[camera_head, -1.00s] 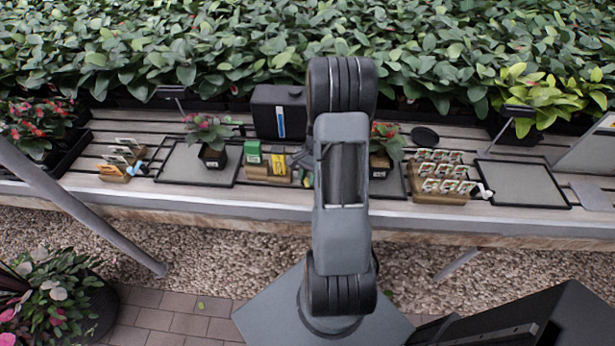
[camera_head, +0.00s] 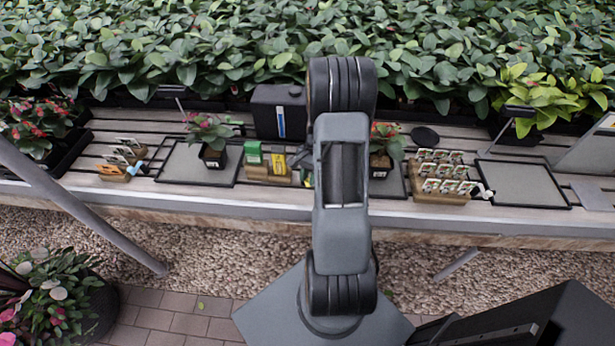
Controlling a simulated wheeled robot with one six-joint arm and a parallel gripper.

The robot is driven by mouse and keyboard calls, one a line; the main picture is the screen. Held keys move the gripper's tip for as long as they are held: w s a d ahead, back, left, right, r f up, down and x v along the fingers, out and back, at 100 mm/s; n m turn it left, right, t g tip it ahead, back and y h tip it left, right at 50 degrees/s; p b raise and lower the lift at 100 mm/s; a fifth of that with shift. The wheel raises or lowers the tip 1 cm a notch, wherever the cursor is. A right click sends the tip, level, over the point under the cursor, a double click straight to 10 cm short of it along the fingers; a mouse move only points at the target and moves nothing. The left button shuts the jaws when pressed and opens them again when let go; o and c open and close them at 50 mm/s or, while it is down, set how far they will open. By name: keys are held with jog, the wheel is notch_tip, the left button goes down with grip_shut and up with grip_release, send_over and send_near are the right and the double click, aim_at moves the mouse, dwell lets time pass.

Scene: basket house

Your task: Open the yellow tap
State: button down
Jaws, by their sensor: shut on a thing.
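I cannot make out the yellow tap. A black tank (camera_head: 278,112) with a blue and white strip on its front stands at the back of the bench, left of my arm. My gripper (camera_head: 301,156) shows only as a small dark part at the left edge of my arm, just below and right of the tank. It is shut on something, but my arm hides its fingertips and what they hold.
A wooden holder with a green box (camera_head: 253,152) and a yellow box (camera_head: 278,163) sits close left of my gripper. Potted flowers (camera_head: 212,135) stand further left, and another pot (camera_head: 384,157) is right of my arm. A wooden tray (camera_head: 440,196) of small packs lies further right.

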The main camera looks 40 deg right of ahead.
jog(key=shift+d, duration=0.1)
jog(key=n, duration=0.1)
jog(key=d+n+g, duration=0.1)
jog(key=n, duration=0.1)
jog(key=shift+s+h, duration=0.1)
jog(key=shift+h, duration=0.3)
jog(key=n, duration=0.1)
jog(key=d+n, duration=0.1)
jog(key=n+h, duration=0.1)
jog(key=n, duration=0.1)
jog(key=shift+d+g, duration=0.25)
jog(key=shift+g, duration=0.15)
jog(key=n, duration=0.1)
jog(key=d+n+h, duration=0.1)
jog(key=n, duration=0.1)
jog(key=shift+w+g, duration=0.3)
jog(key=shift+w, duration=0.1)
jog(key=shift+w+d+n+h+b, duration=0.15)
jog(key=shift+n+h, duration=0.1)
jog(key=shift+n, duration=0.4)
jog(key=shift+w+d+n+h+b, duration=0.1)
jog(key=shift+w+d+n+h, duration=0.1)
jog(key=shift+n, duration=0.4)
jog(key=shift+w+d+n+h+b, duration=0.15)
jog(key=shift+n+h, duration=0.1)
jog(key=shift+n, duration=0.4)
jog(key=c, duration=1)
grip_release()
jog(key=v, duration=1.4)
jog(key=shift+w+f, duration=0.1)
